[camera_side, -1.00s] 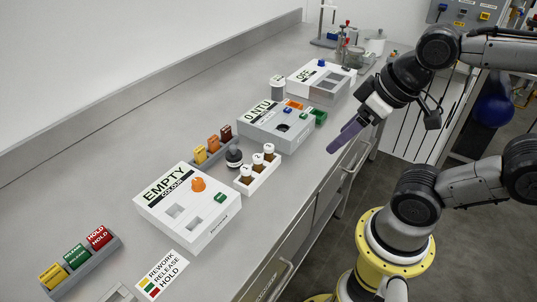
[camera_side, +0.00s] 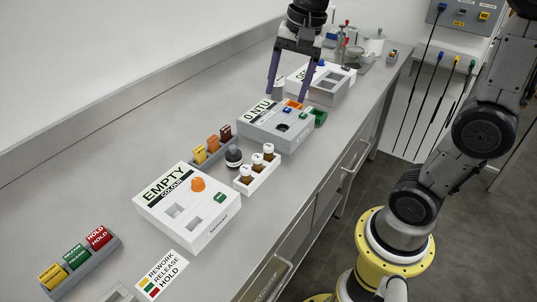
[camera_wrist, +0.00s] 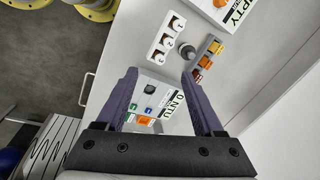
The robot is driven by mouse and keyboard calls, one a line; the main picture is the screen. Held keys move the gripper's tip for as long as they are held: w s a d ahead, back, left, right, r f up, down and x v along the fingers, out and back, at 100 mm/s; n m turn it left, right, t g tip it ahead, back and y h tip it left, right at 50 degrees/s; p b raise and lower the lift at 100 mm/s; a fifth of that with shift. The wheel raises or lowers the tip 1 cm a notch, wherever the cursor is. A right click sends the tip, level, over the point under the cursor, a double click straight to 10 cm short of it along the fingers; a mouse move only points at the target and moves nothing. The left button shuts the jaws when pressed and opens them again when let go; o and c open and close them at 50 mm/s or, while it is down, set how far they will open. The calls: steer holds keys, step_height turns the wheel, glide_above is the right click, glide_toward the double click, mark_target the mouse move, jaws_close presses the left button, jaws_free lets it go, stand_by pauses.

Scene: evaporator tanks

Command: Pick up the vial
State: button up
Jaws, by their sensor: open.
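Three brown vials with white caps stand in a white rack (camera_side: 262,181) in the middle of the bench: a near vial (camera_side: 246,174), a middle vial (camera_side: 257,163) and a far vial (camera_side: 268,153). In the wrist view the vials' caps (camera_wrist: 166,39) show from above, beyond my fingertips. A dark round bottle (camera_side: 234,156) stands just left of the rack. My gripper (camera_side: 287,97) is open and empty, pointing down above the 0 NTU box, farther along the bench than the vials. Its two purple fingers also show in the wrist view (camera_wrist: 160,74).
The white 0 NTU box (camera_side: 262,117) is below my fingers. The EMPTY box (camera_side: 170,190) is nearer than the rack, and the OFF box (camera_side: 335,88) is farther. Coloured blocks (camera_side: 213,145) stand behind the dark bottle.

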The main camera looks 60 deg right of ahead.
steer(key=w+d+f+m+g, duration=0.2)
steer(key=w+d+f, duration=0.2)
steer(key=w+f, duration=0.3)
glide_above(269, 146)
steer(key=shift+m+y, duration=0.3)
steer(key=shift+y, duration=0.1)
steer(key=f, duration=0.5)
steer(key=d+f, duration=0.1)
steer(key=f, duration=0.2)
steer(key=shift+f, duration=0.1)
steer(key=shift+a+f, duration=0.2)
steer(key=shift+f, duration=0.8)
steer(key=shift+a+f, duration=0.15)
steer(key=shift+f, duration=0.9)
steer(key=shift+a+f, duration=0.2)
steer(key=shift+f, duration=0.8)
jaws_close()
